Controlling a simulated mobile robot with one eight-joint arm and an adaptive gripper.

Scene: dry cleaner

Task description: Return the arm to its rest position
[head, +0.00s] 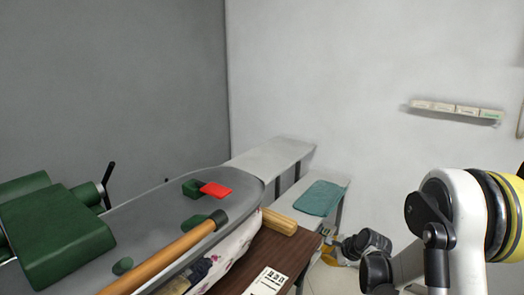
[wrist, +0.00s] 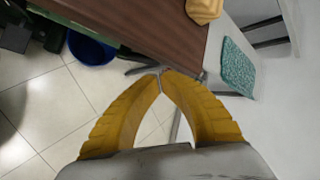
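My gripper (wrist: 160,74) has two yellow ribbed fingers whose tips meet in the wrist view, with nothing between them. It points down over the pale tiled floor beside the brown table. In the head view my gripper (head: 328,253) shows small and partly hidden, low beside the brown table's right edge, below the teal folded cloth. My white arm fills the lower right of the head view.
The brown table (head: 247,262) holds a wooden block (head: 280,222) and a printed card (head: 266,281). A teal cloth (head: 320,198) lies on a pale bench. A grey pressing board (head: 150,222) stands left. A blue bin (wrist: 90,47) is on the floor. A wall shelf (head: 455,112) hangs right.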

